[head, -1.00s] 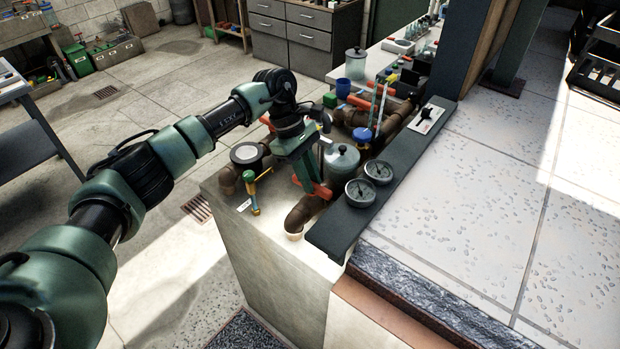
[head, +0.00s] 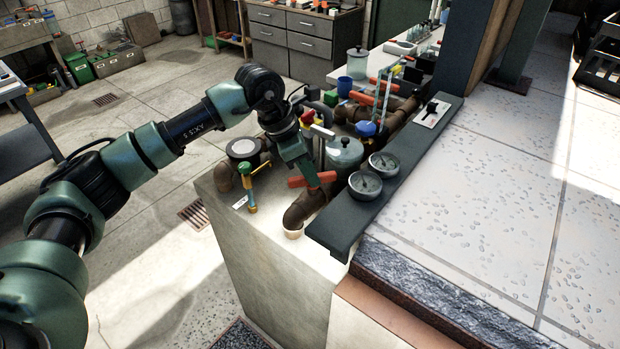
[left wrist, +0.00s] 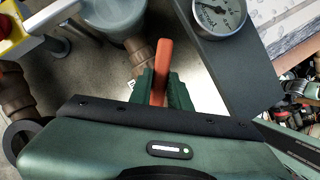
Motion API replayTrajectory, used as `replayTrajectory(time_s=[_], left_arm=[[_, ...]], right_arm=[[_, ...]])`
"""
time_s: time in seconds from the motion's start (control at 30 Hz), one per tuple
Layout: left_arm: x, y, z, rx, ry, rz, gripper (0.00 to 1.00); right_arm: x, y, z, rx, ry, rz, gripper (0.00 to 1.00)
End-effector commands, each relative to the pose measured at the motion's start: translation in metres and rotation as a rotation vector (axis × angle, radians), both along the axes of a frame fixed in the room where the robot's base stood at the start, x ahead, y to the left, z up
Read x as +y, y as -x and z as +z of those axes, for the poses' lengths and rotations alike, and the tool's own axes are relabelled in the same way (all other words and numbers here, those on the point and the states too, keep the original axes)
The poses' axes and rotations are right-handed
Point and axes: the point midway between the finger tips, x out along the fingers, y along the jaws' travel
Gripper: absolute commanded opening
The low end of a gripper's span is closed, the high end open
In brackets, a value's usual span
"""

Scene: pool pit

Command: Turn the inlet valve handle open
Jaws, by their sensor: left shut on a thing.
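The inlet valve handle is a red-orange lever (head: 300,181) on the brown pipe near the front of the pit top. It also shows in the left wrist view (left wrist: 162,68), standing up between the green fingers. My left gripper (head: 311,181) is shut on this lever, reaching down from the upper left. In the left wrist view its fingertips (left wrist: 163,90) sit on both sides of the lever. The valve body under the fingers is mostly hidden. My right gripper is in neither view.
Two round gauges (head: 366,185) sit on the dark ledge (head: 342,232) right of the lever. A grey lidded pot (head: 344,153) stands just behind. A green-topped tool (head: 247,183) stands to the left. More red levers and pipes lie farther back.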

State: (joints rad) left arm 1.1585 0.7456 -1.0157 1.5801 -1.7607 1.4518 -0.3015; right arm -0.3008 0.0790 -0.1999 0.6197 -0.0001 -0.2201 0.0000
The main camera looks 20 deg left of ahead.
Motion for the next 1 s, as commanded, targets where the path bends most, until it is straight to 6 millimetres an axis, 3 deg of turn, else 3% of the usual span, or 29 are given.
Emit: replayTrajectory(time_s=[0.5, 1.0], left_arm=[[-0.002, 0.002, -0.003, -0.004, 0.001, 0.457, 0.0], [-0.003, 0.002, 0.0, 0.0, 0.001, 0.673, 0.0]], right_arm=[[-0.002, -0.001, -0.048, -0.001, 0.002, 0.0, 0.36], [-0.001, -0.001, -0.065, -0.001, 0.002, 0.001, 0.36]])
